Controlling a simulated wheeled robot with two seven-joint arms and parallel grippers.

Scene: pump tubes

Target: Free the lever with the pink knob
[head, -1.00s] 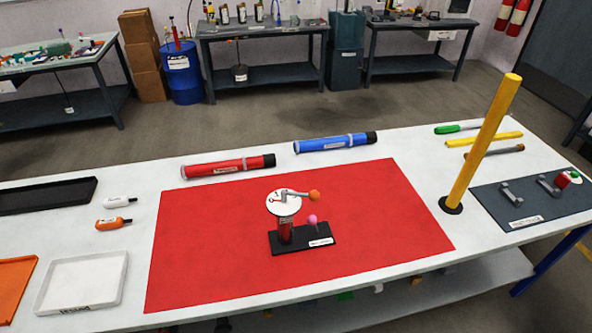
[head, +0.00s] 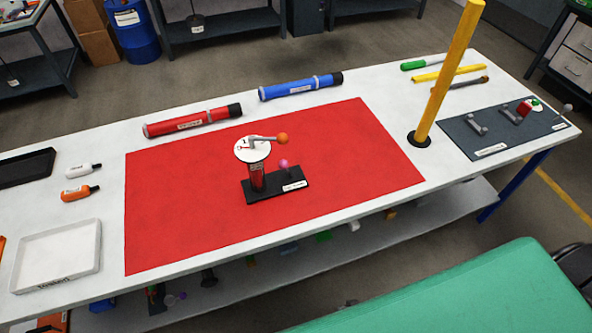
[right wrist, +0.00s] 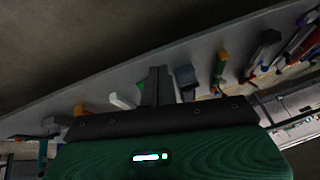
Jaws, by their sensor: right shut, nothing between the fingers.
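The lever with the pink knob (head: 284,163) stands on a black base (head: 290,186) on the red mat. Beside it on the same base is a red pump tube (head: 257,178) topped by a white disc (head: 252,149). A grey crank with an orange knob (head: 282,138) reaches right from the disc, above the pink knob. How the lever is held is too small to tell. My right gripper (right wrist: 158,78) shows in the right wrist view, shut and empty, with the low shelf's tools behind it; it is away from the pump. My left gripper is out of view.
A red tube (head: 190,122) and a blue tube (head: 300,87) lie behind the red mat (head: 350,150). A yellow post (head: 445,75) stands to the right, by a grey board (head: 490,150). A white tray (head: 88,235) is at left. The mat around the base is clear.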

